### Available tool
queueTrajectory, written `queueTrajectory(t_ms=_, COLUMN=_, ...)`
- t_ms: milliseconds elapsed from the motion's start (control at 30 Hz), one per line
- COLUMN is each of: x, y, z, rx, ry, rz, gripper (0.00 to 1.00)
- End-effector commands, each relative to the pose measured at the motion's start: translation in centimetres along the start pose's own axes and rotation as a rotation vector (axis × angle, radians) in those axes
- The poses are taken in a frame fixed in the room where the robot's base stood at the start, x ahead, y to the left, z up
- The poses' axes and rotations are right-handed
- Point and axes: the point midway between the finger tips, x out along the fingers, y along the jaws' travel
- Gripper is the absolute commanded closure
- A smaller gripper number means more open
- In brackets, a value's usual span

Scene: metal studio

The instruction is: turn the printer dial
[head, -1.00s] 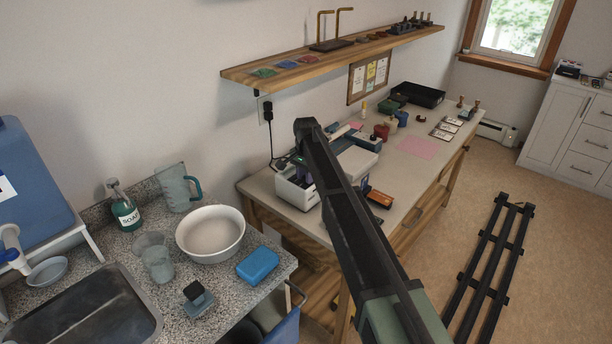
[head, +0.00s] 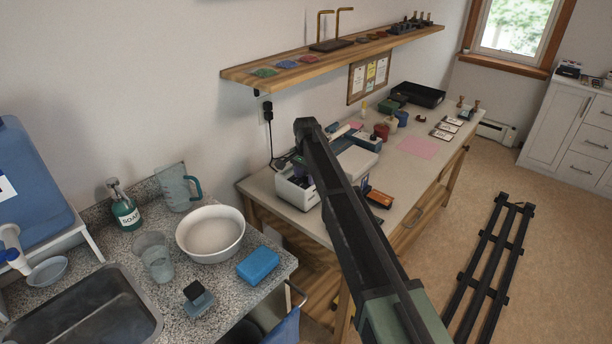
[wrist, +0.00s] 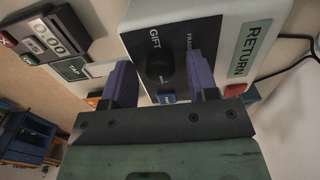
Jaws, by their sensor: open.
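The printer (head: 299,186) is a white box on the workbench, largely hidden by my arm in the head view. The black round dial (wrist: 160,68) sits on this panel. My gripper (wrist: 163,84) is open, its two purple fingers on either side of the dial, which shows between them. I cannot tell whether either finger touches it.
A black cord (head: 271,137) runs down the wall behind the bench. A wooden shelf (head: 340,57) hangs above. A pink sheet (head: 417,148) lies farther along the bench.

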Motion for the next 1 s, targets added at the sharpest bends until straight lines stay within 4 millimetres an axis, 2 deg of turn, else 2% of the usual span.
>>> queueTrajectory(t_ms=167, x=-1.9, y=0.0, z=0.0, rx=0.000, ry=0.000, rz=0.000, gripper=0.46)
queueTrajectory(t_ms=400, x=-7.8, y=0.0, z=0.0, rx=0.000, ry=0.000, rz=0.000, gripper=0.46)
queueTrajectory(t_ms=533, x=-10.3, y=0.0, z=0.0, rx=0.000, ry=0.000, rz=0.000, gripper=0.46)
queueTrajectory(t_ms=667, x=-11.1, y=0.0, z=0.0, rx=0.000, ry=0.000, rz=0.000, gripper=0.46)
queueTrajectory(t_ms=1000, x=-10.8, y=0.0, z=0.0, rx=-0.037, ry=0.000, rz=0.000, gripper=0.46)
